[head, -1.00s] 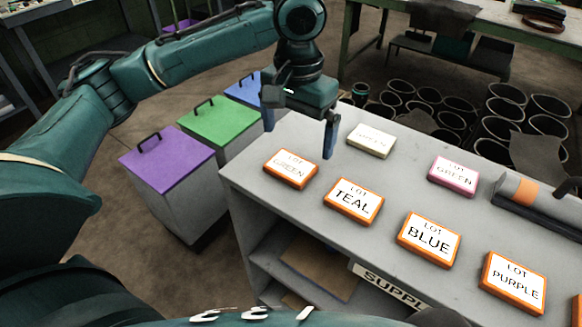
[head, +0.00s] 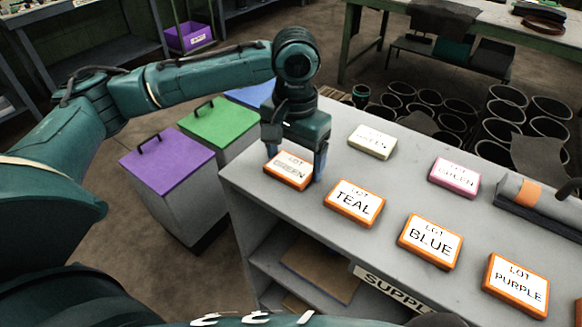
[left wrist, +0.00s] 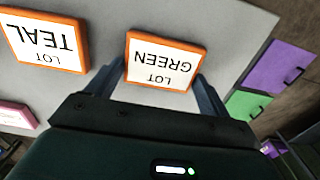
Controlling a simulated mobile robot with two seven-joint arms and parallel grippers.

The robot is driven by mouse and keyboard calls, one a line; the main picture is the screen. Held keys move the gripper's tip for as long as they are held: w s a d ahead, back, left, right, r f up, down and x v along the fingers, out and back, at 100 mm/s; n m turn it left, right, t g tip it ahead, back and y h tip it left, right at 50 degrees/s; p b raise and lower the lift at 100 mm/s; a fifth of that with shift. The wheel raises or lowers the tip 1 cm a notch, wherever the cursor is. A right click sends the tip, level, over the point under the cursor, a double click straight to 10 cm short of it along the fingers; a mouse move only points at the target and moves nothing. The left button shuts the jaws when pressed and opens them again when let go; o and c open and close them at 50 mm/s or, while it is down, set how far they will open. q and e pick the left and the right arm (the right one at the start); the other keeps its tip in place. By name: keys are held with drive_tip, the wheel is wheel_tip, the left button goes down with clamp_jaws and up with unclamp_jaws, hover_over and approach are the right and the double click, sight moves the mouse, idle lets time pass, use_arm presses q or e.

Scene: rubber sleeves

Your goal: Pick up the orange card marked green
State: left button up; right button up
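The orange card marked green (head: 289,171) lies flat near the left end of the grey bench top. It reads "LOT GREEN" upside down in the left wrist view (left wrist: 160,62). My left gripper (head: 293,170) is down over it, with its fingers apart, one on either side of the card. In the left wrist view the left gripper (left wrist: 160,90) is open, and the card lies between and beyond its fingertips. I cannot tell whether the fingers touch it. My right gripper is not visible.
Orange cards marked teal (head: 355,203), blue (head: 430,241) and purple (head: 516,284) lie in a row to the right. A pink card (head: 454,178) and a cream card (head: 372,142) lie behind. Purple (head: 168,156) and green (head: 219,122) lidded bins stand left of the bench.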

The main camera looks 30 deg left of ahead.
use_arm(q)
drive_tip(key=c, duration=0.6)
drive_tip(key=shift+o, duration=0.2)
